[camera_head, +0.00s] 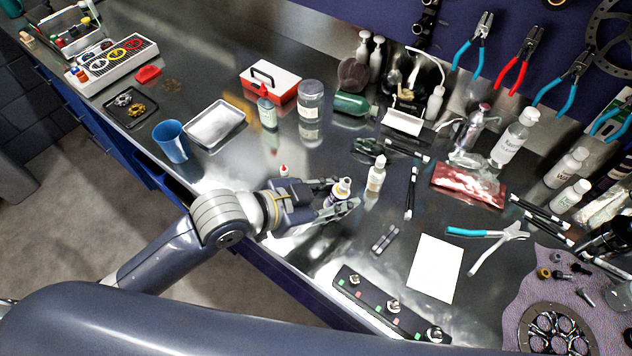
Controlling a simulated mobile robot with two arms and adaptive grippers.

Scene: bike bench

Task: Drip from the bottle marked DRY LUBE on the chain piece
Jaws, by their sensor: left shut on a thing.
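My left gripper (345,197) is shut on a small bottle (340,188) with a dark top and a yellowish band. The fingers hide much of the bottle, and its label cannot be read. It is held close over the steel bench, and I cannot tell whether it touches the surface. A short grey segmented piece (384,238), which looks like the chain piece, lies on the bench to the right of and nearer than the gripper. A white dropper bottle (375,180) stands upright just right of the gripper; its label is unreadable too. My right gripper is not in view.
A small red-topped item (284,171) sits behind the gripper. A white sheet (435,268) and blue-handled pliers (487,237) lie right of the grey piece. A dark strip with several knobs (372,296) lies along the front edge. Bench around the grey piece is clear.

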